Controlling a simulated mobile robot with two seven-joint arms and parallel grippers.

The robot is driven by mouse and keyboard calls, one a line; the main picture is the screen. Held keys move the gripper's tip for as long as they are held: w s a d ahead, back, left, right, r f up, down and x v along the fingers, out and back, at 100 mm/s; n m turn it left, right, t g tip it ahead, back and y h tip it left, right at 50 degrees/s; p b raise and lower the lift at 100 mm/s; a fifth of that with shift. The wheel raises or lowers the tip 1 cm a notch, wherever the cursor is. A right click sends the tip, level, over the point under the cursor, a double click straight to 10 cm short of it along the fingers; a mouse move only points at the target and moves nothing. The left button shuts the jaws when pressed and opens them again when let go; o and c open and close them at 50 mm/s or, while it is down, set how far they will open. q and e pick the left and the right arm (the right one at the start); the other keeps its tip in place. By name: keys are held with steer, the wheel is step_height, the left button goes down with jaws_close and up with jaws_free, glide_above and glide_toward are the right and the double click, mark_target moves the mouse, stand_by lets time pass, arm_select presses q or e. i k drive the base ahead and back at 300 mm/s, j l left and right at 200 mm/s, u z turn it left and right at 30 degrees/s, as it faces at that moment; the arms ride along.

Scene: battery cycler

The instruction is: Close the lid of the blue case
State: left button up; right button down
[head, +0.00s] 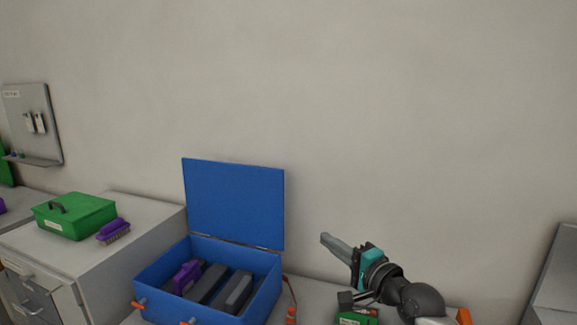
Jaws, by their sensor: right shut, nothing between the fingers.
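The blue case (152,276) stands on the counter, left of the picture's middle. Its lid (234,202) is open and stands nearly upright at the back. Inside lie a purple object (187,276) and several dark grey blocks (238,290). Orange latches (140,303) show on the front. My right gripper (326,238) is to the right of the lid, apart from it, pointing left, with its fingers shut and empty. My left gripper is not in view.
A green box (75,214) and a purple brush (114,231) sit on the grey cabinet at left. An orange-ended strap (291,313) lies right of the case. A green item (357,317) is under my right arm.

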mark_target(240, 203)
steer(key=i, duration=1)
